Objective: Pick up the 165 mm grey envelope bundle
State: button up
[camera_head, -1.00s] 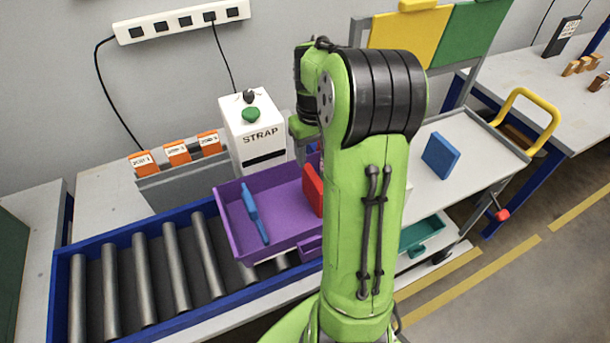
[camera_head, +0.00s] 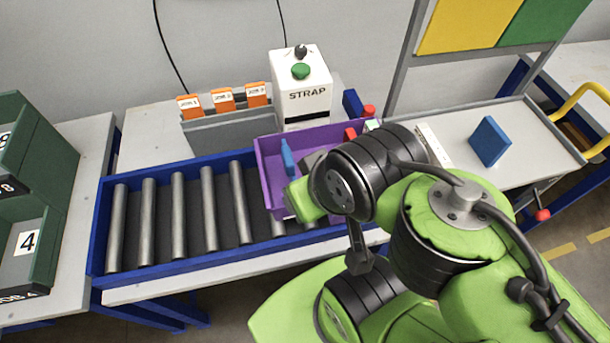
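I cannot clearly pick out a 165 mm grey envelope bundle. A small grey shape (camera_head: 312,160) shows in the purple tray (camera_head: 268,180), partly behind my arm. I cannot tell whether it is a bundle or part of my arm. A blue long item (camera_head: 287,158) leans in the tray's left part, and a bit of a red item (camera_head: 350,134) shows at its back right. My green and black arm covers the tray's front right. My gripper's fingers cannot be made out; the arm hides that area.
The tray sits on the blue-framed roller conveyor (camera_head: 205,155). Behind stand the white STRAP box (camera_head: 302,100) and a grey holder with orange cards (camera_head: 230,130). Dark green numbered bins (camera_head: 45,160) stand left. The left rollers are clear.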

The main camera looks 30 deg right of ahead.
aim_at(437, 156)
jog(key=k+l+z, duration=0.1)
jog(key=z, duration=0.3)
jog(key=l+z, duration=0.1)
jog(key=z, duration=0.25)
jog(key=k+l+z, duration=0.15)
jog(key=z, duration=0.25)
jog(key=l+z, duration=0.1)
jog(key=z, duration=0.3)
jog(key=l+u, duration=0.6)
jog(key=u, duration=0.2)
jog(key=l+u, duration=0.3)
jog(key=u, duration=0.2)
jog(key=l+u, duration=0.25)
jog(key=u, duration=0.2)
jog(key=k+l+u, duration=0.15)
jog(key=u, duration=0.35)
jog(key=l+u, duration=0.75)
jog(key=u, duration=0.25)
jog(key=k, duration=0.05)
